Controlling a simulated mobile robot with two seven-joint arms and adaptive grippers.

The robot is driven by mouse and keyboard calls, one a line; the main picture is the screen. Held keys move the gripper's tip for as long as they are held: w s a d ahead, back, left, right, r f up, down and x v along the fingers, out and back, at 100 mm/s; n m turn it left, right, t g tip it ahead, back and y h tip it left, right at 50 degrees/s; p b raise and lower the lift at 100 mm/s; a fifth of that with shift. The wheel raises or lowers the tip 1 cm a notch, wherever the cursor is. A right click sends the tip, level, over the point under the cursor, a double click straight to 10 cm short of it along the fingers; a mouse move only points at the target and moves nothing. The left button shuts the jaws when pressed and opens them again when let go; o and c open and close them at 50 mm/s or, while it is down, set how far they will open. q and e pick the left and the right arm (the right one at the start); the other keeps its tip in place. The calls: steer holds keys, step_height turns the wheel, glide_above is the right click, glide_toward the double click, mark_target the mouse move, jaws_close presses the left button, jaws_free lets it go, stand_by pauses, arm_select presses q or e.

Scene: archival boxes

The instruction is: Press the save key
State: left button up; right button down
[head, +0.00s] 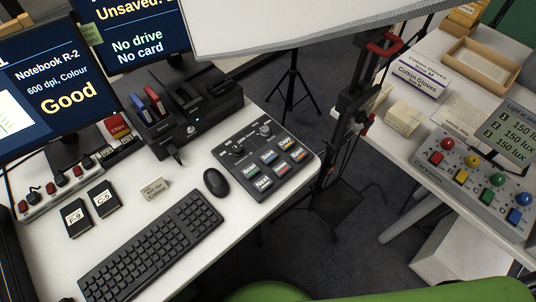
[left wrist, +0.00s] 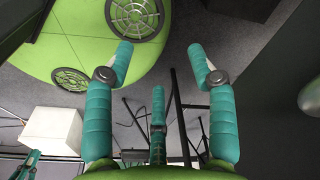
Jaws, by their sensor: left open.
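The control pad (head: 265,163) is a dark box on the white desk, right of the mouse. It has two knobs at the back and two rows of small coloured, labelled keys at the front. The labels are too small to tell surely which key is save. No gripper shows in the head view, and nothing touches the pad. My left gripper (left wrist: 160,65) is open and empty in the left wrist view, its teal fingers spread above the floor and away from the desk. A teal finger-like part (left wrist: 27,163) shows at that view's lower left; I cannot tell if it is my right gripper.
A keyboard (head: 152,247), a mouse (head: 215,182), two black drives (head: 78,217) and a dock (head: 185,115) crowd the desk. Two screens stand behind; one reads "No drive, No card". A stand (head: 345,130) fills the gap before the right table. A white box (left wrist: 50,132) is low down.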

steer(key=shift+d, duration=0.1)
stand_by(0.8)
steer(key=w+a+r+t+p, duration=0.1)
steer(key=w+a+r, duration=0.1)
steer(key=w+r, duration=0.35)
steer(key=w+a+r+m+t+y+p, duration=0.1)
steer(key=w+r+p, duration=0.1)
steer(key=w, duration=0.6)
steer(key=w+a+r+p, duration=0.1)
steer(key=w+a+r, duration=0.15)
steer(key=w, duration=0.35)
steer(key=w+a+r+y+p, duration=0.1)
steer(key=w+a+r, duration=0.1)
steer(key=w+r, duration=0.2)
steer(key=w+a+r+t+y+p, duration=0.1)
steer(key=w+a+r+p, duration=0.1)
steer(key=w+r, duration=0.3)
steer(key=w+a+r+t+p, duration=0.1)
steer(key=w+a+r, duration=0.2)
steer(key=r, duration=0.6)
steer(key=shift+w+y, duration=0.4)
steer(key=shift+w, duration=0.35)
steer(key=w+a+r+y+p, duration=0.1)
steer(key=w+a+r, duration=0.2)
steer(key=w+r, duration=0.4)
steer(key=w+a+r+m+t+y+p, duration=0.1)
steer(key=w+a+r+p, duration=0.1)
steer(key=w+r, duration=0.5)
steer(key=shift+a+m+t+y, duration=0.3)
steer(key=shift+a, duration=0.1)
